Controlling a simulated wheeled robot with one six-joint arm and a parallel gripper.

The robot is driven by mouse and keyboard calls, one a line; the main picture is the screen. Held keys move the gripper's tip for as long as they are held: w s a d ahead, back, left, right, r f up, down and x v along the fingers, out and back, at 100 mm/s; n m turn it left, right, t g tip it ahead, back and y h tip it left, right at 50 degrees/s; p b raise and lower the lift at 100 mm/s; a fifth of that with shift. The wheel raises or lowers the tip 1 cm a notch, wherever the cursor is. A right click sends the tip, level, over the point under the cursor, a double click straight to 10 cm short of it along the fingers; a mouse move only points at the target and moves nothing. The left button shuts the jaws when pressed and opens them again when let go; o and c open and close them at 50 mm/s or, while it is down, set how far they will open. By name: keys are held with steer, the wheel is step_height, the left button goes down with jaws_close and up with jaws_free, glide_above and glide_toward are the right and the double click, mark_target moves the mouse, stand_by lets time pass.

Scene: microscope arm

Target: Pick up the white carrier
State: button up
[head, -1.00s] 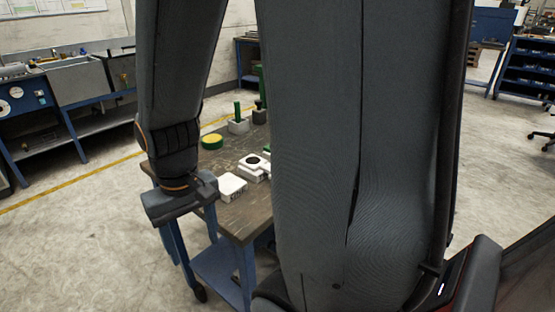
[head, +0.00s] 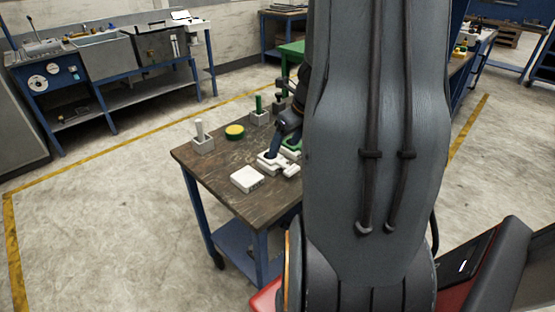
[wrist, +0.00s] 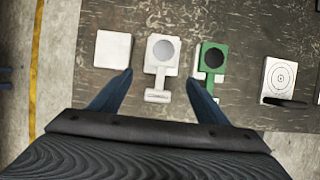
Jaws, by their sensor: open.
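Nothing is held. I cannot tell the fingers' exact height over the table.
A green carrier (wrist: 213,58) lies close right of the white one; a plain white block (wrist: 112,50) lies left. A white block with rings (wrist: 279,78) is further right.

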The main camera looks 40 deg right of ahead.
mark_target(278, 160)
steer(key=x, duration=0.6)
steer(key=shift+w+d+f+b, duration=0.15)
steer(key=shift+w+f+b, duration=0.1)
steer(key=shift+f+b, duration=0.15)
steer(key=shift+r, duration=0.1)
